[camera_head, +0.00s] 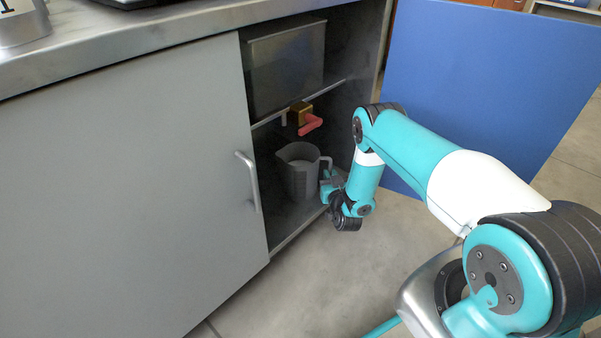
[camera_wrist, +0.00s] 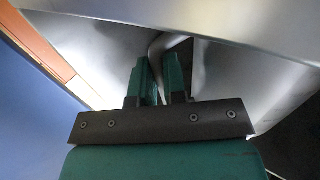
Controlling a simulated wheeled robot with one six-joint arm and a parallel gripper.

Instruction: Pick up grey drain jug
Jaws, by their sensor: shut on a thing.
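The grey drain jug (camera_head: 300,172) stands upright in the open cabinet, below a tap with a red handle (camera_head: 311,124). Its handle is on the right side, toward my arm. My gripper (camera_head: 326,178) is at that handle. In the wrist view, my gripper's green fingers (camera_wrist: 160,82) are close together around a grey curved bar, which appears to be the jug's handle. The jug's base is inside the cabinet; whether it touches the floor is hard to tell.
A metal tank (camera_head: 287,68) sits on the shelf above the jug, with a brass valve (camera_head: 299,112) under it. A grey closed door (camera_head: 130,190) is on the left, and a blue open door (camera_head: 485,85) is on the right. The cabinet's right wall is close to my gripper.

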